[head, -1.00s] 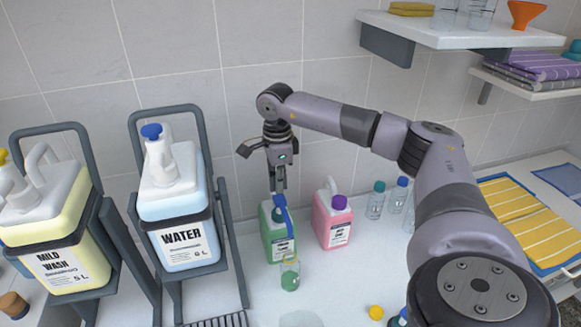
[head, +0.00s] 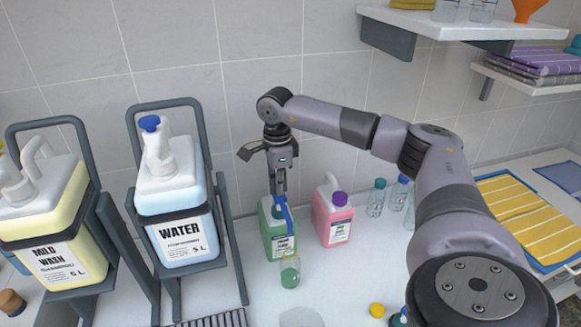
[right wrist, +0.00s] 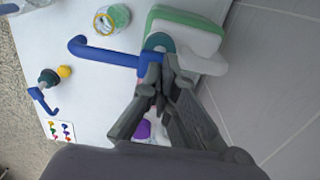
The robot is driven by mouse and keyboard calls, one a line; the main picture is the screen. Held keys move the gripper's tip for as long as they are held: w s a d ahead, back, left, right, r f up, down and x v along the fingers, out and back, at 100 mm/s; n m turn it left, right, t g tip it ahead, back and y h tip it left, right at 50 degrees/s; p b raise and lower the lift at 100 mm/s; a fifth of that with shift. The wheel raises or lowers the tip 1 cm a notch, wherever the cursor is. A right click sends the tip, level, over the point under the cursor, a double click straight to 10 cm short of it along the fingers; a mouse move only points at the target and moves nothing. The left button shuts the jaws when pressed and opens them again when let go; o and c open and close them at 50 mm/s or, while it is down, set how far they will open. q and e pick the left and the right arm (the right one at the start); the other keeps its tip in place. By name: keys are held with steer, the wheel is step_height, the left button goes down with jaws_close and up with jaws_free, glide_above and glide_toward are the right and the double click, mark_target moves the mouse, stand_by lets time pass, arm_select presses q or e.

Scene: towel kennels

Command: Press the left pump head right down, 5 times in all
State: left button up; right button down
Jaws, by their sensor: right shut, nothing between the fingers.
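The left pump is a blue head with a long bent spout (head: 287,219) and a teal collar, on the green bottle (head: 267,228). My right gripper (head: 279,197) points down with its fingers shut and empty, its tips at the top of the pump head. In the right wrist view the fingertips (right wrist: 154,78) overlap the inner end of the blue spout (right wrist: 98,49), hiding part of the head. A clear beaker (head: 290,272) holding green liquid stands under the spout's end. My left gripper is not in view.
A pink bottle with a purple cap (head: 341,198) stands right of the green one. Large water (head: 180,235) and mild wash (head: 55,262) jugs sit in racks at left. Small capped bottles (head: 376,200) stand behind my right arm. A yellow ball (head: 377,310) lies in front.

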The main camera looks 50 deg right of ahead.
steer(key=shift+f+b, duration=0.95)
steer(key=shift+f, duration=0.65)
steer(key=shift+r, duration=0.2)
steer(key=shift+r+p, duration=2.05)
steer(key=shift+r, duration=0.55)
steer(key=shift+f, duration=0.25)
